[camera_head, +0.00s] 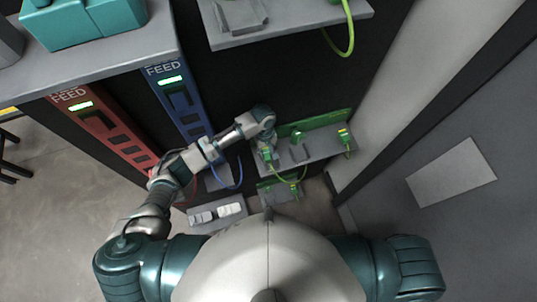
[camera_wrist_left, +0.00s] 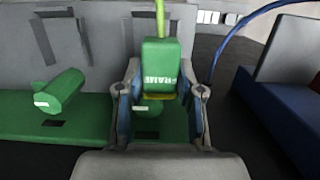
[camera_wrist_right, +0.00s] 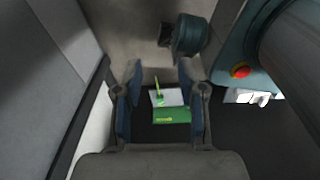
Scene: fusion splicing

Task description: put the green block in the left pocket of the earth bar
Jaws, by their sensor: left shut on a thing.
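The green block (camera_wrist_left: 160,66), marked with white lettering, is between the fingers of my left gripper (camera_wrist_left: 165,103), which is shut on it. A green cable rises from its top and a yellow edge shows at its bottom. In the head view the left gripper (camera_head: 267,150) holds the block at the left end of the grey shelf. The green earth bar (camera_wrist_left: 95,128) lies beyond the gripper in the left wrist view, with dark slots in it. I cannot tell whether the block touches it. My right gripper (camera_wrist_right: 160,100) is open and empty.
A green knob (camera_wrist_left: 60,92) stands on the bar. The grey shelf (camera_head: 315,148) also carries a green plug (camera_head: 345,135) with a cable. A blue cable (camera_wrist_left: 235,35) curves close to the gripper. Red (camera_head: 105,128) and blue (camera_head: 180,105) FEED panels stand at left.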

